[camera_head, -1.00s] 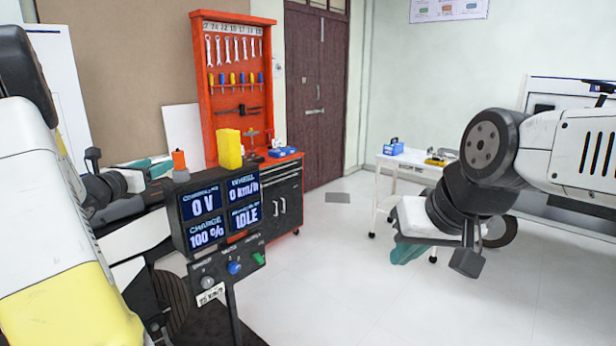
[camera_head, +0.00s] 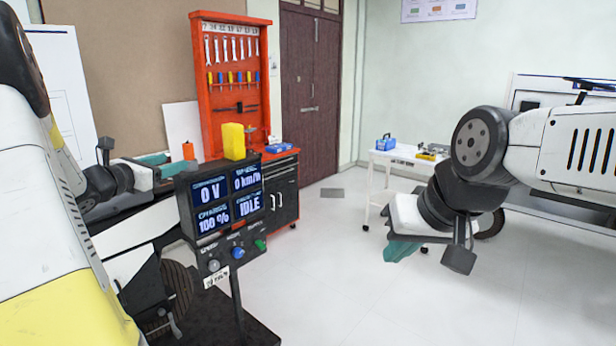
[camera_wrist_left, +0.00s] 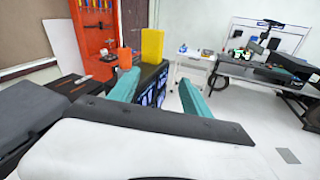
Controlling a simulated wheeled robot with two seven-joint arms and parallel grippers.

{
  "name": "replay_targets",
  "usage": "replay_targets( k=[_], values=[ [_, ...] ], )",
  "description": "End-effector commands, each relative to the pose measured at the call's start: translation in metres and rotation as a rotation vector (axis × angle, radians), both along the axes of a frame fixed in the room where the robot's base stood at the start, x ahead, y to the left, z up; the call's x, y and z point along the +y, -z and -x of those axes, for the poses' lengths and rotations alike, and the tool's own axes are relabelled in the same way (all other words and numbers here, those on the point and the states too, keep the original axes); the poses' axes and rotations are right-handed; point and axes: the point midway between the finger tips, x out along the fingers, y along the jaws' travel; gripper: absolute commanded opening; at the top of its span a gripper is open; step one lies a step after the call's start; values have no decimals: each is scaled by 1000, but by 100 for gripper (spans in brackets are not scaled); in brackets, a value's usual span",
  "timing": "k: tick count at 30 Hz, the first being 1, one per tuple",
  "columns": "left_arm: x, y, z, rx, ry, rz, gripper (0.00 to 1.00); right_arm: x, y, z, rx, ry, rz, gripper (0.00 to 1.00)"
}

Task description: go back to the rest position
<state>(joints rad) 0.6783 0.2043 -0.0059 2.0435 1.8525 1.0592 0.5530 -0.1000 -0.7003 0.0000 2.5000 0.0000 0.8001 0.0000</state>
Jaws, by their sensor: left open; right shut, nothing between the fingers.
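My left gripper (camera_head: 158,164) is at the left of the head view, behind the display panel, with its teal fingers partly hidden there. In the left wrist view its two fingers (camera_wrist_left: 160,92) stand wide apart with nothing held between them. My right gripper (camera_head: 402,250) hangs at the right of the head view, pointing down with its teal fingers together and empty. It is in the air in front of the white table. Both arms are raised and bent.
A black display panel (camera_head: 205,242) on a post stands close in front, left of centre. A yellow block (camera_head: 233,141) and an orange object (camera_head: 188,151) show above it. Behind are a red tool cabinet (camera_head: 202,97) and a white side table (camera_head: 375,157). The middle floor is clear.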

Motion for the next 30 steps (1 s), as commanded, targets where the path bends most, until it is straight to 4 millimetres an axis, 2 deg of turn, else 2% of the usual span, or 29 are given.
replay_targets(
  k=[7, 11, 14, 15, 18, 21, 24, 27, 30],
  values=[
    [-78, -8, 23, 11, 197, -216, 56, 0, 0, 0, 0, 0, 0, 0],
    [-134, -9, 51, 6, 359, -406, 56, 0, 0, 0, 0, 0, 0, 0],
    [-187, -6, 91, -21, 542, -639, 56, 0, 0, 0, 0, 0, 0, 0],
    [-208, -1, 113, -41, 630, -760, 56, 0, 0, 0, 0, 0, 0, 0],
    [-243, 13, 169, -110, 842, -1076, 56, 0, 0, 0, 0, 0, 0, 0],
    [-256, 28, 220, -204, 1030, -1401, 56, 0, 0, 0, 0, 0, 0, 0],
    [-253, 40, 259, -311, 1182, -1712, 56, 0, 0, 0, 0, 0, 0, 0],
    [-242, 47, 282, -410, 1286, -1977, 56, 0, 0, 0, 0, 0, 0, 0],
    [-231, 49, 294, -482, 1346, -2169, 56, 0, 0, 0, 0, 0, 0, 0]
  ],
)
